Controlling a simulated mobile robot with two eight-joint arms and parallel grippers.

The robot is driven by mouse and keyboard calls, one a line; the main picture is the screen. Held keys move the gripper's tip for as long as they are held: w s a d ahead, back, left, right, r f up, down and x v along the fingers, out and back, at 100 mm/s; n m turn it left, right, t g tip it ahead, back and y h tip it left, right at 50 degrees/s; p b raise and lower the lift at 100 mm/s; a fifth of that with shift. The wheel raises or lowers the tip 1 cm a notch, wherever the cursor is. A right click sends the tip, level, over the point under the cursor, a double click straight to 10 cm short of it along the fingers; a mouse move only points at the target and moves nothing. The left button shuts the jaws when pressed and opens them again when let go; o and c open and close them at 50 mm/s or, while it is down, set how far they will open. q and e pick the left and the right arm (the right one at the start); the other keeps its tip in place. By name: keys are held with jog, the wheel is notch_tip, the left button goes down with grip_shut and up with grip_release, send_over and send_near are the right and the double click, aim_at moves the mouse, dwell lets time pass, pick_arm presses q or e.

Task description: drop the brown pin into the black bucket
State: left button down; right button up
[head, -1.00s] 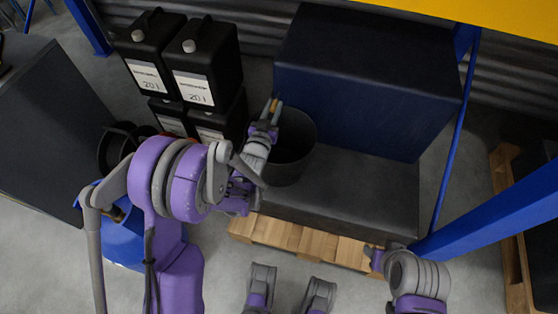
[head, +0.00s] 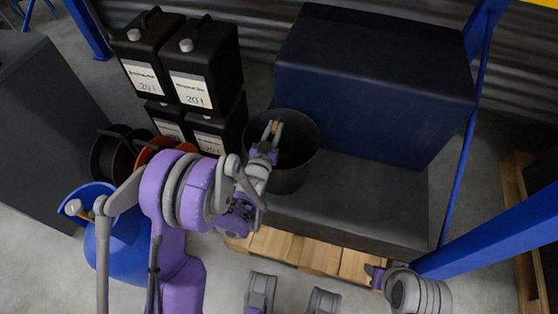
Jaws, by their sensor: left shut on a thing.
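The black bucket (head: 297,172) stands at the left end of the low dark block, in front of the blue box. My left gripper (head: 272,130) reaches over the bucket's opening, with its fingertips inside the rim outline in the picture. It is shut on the brown pin (head: 275,127), of which only a small piece shows between the fingers. The height of the pin above the bucket's rim is hard to tell. My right gripper (head: 373,276) is at the lower right, away from the bucket, and its fingers are too small to read.
Stacked black canisters (head: 205,65) stand left of the bucket. A large blue box (head: 375,90) is behind it on the dark block, over a wooden pallet (head: 300,250). A blue drum (head: 125,245) and reels are at the left. A blue post (head: 490,235) crosses the right.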

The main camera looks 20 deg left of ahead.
pick_arm(q)
jog(key=c, duration=0.6)
grip_release()
jog(key=shift+s, duration=0.1)
jog(key=s, duration=0.7)
jog(key=shift+a, duration=0.1)
jog(key=shift+s+f+b, duration=0.15)
jog(key=shift+s+b, duration=0.45)
jog(key=shift+s, duration=0.55)
jog(key=shift+s+r+b, duration=0.2)
jog(key=shift+s+b, duration=0.3)
jog(key=shift+s, duration=0.2)
jog(key=shift+a, duration=0.1)
